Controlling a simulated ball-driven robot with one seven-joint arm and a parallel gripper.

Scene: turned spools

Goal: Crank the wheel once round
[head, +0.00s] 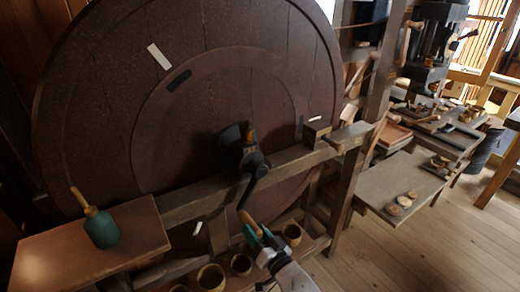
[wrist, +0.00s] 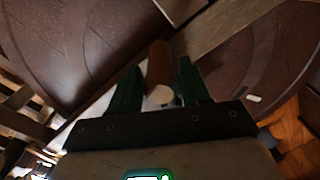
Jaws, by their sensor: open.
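The big dark reddish-brown wheel (head: 110,120) stands upright on a wooden frame, with a white mark and a black mark on its face. At its hub a dark crank arm (head: 250,190) hangs downward and ends in a wooden handle (head: 249,220). My gripper (head: 260,235) is at the handle, with its green fingers open. In the wrist view the handle (wrist: 159,72) lies between the two fingers, its round end toward me. A gap shows beside the handle; I cannot tell whether either finger touches it.
The frame's wooden beam (head: 190,205) crosses in front of the wheel. A green mallet (head: 102,230) rests on a board (head: 50,262) at left. Several wooden cups (head: 211,277) stand low beside my gripper. A side table (head: 385,185) is at right; the floor (head: 430,245) there is clear.

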